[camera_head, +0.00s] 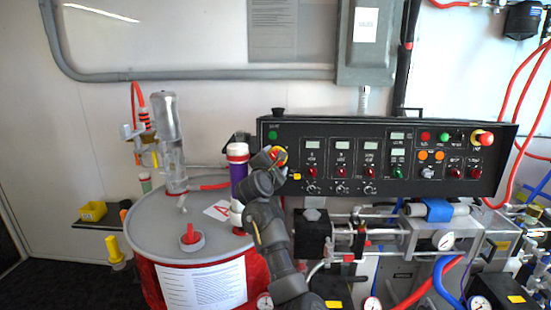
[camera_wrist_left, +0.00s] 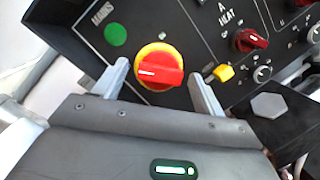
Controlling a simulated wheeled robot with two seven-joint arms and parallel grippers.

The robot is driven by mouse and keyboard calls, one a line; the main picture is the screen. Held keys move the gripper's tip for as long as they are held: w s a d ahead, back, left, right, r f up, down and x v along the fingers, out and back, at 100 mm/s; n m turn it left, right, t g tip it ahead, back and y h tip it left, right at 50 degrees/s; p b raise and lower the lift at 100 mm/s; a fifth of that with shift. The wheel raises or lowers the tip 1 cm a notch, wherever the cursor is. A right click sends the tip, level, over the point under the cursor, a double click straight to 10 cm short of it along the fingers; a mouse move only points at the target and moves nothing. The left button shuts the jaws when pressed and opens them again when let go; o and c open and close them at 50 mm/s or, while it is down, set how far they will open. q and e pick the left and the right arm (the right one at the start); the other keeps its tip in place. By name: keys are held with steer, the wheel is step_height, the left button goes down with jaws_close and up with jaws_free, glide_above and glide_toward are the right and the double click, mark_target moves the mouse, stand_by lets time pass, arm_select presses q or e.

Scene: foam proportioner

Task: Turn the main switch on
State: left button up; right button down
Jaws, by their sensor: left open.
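The main switch is a red rotary knob on a yellow ring (camera_wrist_left: 160,70), below a green round lamp (camera_wrist_left: 115,34) and a MAINS label in the left wrist view. Its red handle lies roughly crosswise there, with a white mark on its left part. In the head view the switch (camera_head: 280,155) is at the panel's left end, partly hidden by my gripper. My left gripper (camera_head: 273,162) is open at the switch. In the left wrist view its two fingers (camera_wrist_left: 160,80) stand on either side of the knob, with visible gaps. My right gripper is not in view.
The black control panel (camera_head: 330,134) carries several red knobs, displays and a red button (camera_head: 484,138) at right. A small yellow piece (camera_wrist_left: 223,72) sits close to the right finger. A drum (camera_head: 150,225) with a clear cylinder stands left; pipes and hoses lie below the panel.

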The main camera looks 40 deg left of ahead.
arm_select(q)
steer(key=shift+w+a, duration=0.15)
steer(key=shift+w, duration=0.1)
steer(key=c, duration=1)
steer(key=shift+m, duration=0.5)
steer(key=m+g+p, duration=0.1)
steer(key=m+p, duration=0.4)
steer(key=m+g+h+p, duration=0.1)
steer(key=m+p, duration=0.4)
steer(key=p, duration=0.1)
steer(key=m+g+p, duration=0.2)
steer(key=m+p, duration=0.3)
steer(key=shift+r+h, duration=0.3)
